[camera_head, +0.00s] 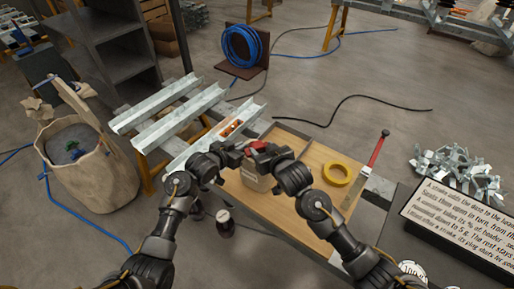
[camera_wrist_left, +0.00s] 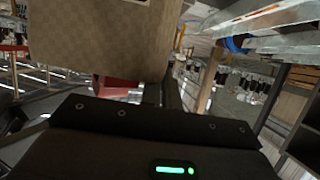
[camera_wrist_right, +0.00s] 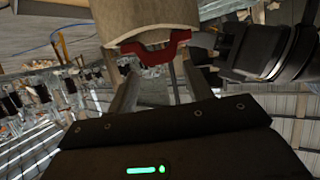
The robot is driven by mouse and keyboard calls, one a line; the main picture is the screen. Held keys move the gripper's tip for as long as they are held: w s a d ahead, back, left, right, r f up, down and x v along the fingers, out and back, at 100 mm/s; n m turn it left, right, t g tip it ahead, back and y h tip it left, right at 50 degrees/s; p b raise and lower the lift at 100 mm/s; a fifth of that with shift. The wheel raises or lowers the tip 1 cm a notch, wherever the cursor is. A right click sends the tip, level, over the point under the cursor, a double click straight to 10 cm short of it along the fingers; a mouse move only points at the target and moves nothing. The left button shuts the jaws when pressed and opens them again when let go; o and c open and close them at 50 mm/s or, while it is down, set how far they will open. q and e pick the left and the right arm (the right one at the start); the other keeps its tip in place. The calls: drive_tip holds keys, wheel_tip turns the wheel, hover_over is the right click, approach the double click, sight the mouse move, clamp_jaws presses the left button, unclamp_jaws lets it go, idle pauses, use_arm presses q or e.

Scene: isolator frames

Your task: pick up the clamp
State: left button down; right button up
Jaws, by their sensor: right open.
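A red piece (camera_head: 262,147), which may be the clamp, shows between my two grippers at the top of a pale container (camera_head: 256,178) on the bench. In the right wrist view the red piece (camera_wrist_right: 150,46) is curved and lies along the container's edge. My right gripper (camera_head: 268,160) is open; its fingers (camera_wrist_right: 160,88) are apart, just short of the red piece. My left gripper (camera_head: 238,152) is beside the container on the left. In the left wrist view a red part (camera_wrist_left: 118,88) shows below the container; the jaw gap is unclear. A long red-handled metal tool (camera_head: 374,155) lies at right.
The wooden bench top (camera_head: 290,222) holds a yellow tape ring (camera_head: 337,174). Metal channels (camera_head: 180,118) lie at left. A sign (camera_head: 465,222) and a heap of metal brackets (camera_head: 458,172) are at right.

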sight(258, 145)
drive_tip(key=shift+x, duration=2.4)
drive_tip(key=shift+s, duration=0.1)
drive_tip(key=c, duration=1)
wheel_tip(258, 145, up, 10)
drive_tip(key=shift+f, duration=0.1)
drive_tip(key=shift+s+d+f, duration=0.1)
drive_tip(key=shift+d+f, duration=0.2)
drive_tip(key=shift+f, duration=0.6)
drive_tip(key=shift+d+f, duration=0.3)
drive_tip(key=shift+f, duration=0.6)
drive_tip(key=shift+s+d+f, duration=0.1)
drive_tip(key=shift+d+f, duration=0.15)
drive_tip(key=shift+f, duration=0.65)
drive_tip(key=o, duration=1.3)
